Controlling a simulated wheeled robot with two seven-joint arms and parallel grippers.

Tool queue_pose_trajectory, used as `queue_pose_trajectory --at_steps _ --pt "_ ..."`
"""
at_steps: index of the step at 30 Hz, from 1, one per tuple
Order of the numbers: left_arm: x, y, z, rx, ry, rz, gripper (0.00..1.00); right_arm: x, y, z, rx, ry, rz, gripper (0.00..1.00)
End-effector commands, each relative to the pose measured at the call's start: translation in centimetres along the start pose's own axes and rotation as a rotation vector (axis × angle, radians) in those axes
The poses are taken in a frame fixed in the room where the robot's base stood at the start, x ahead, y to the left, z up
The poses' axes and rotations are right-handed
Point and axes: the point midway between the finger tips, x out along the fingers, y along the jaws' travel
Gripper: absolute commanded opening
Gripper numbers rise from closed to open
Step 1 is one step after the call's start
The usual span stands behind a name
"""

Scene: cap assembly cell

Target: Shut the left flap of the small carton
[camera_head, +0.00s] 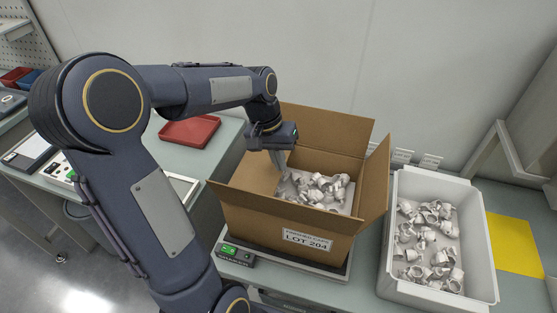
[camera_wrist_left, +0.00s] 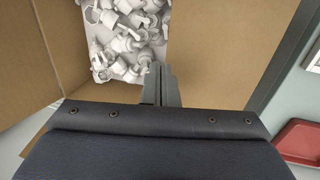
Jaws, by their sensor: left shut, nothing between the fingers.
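The small carton (camera_head: 262,226) stands open on the table, with a "LOT 204" label on its front and white cap parts (camera_head: 318,188) inside. Its back flap (camera_head: 325,130) stands up and its right flap (camera_head: 376,180) is raised. The brown panel on the carton's left (camera_head: 245,172) is partly behind my arm, so its exact angle is hard to tell. My left gripper (camera_head: 282,170) is shut and empty, pointing down at the left part of the carton opening. In the left wrist view its fingers (camera_wrist_left: 160,72) show beside the white parts, between brown panels. Contact with cardboard cannot be told. My right gripper is out of view.
The carton sits on a scale (camera_head: 335,272) with a green-lit display (camera_head: 238,255). A white bin (camera_head: 440,290) of similar parts stands close on the right, with a yellow mat (camera_head: 515,245) beyond. A red tray (camera_head: 190,131) lies at the back left.

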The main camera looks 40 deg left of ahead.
Motion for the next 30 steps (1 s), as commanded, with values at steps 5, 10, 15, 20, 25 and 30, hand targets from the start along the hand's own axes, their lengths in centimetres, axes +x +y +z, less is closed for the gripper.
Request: queue_pose_trajectory --at_steps 5,10,15,20,25,30 --pt "-4.0 1.3 -0.3 0.003 -0.002 0.0 0.0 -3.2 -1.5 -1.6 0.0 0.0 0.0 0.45" --pt "-7.0 2.0 -0.4 0.004 0.005 0.001 0.0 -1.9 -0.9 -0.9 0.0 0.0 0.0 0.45" --pt "-10.2 2.8 -0.4 0.002 0.004 0.001 0.0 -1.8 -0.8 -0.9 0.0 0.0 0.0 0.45" --pt "-12.0 3.2 -0.3 0.002 0.001 0.0 0.0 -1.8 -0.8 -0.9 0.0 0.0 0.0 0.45" --pt "-12.6 3.3 -0.3 0.001 0.0 0.0 0.0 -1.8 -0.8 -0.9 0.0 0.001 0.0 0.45" --pt "-12.6 3.3 -0.3 0.001 -0.001 0.0 0.0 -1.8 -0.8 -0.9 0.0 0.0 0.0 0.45"
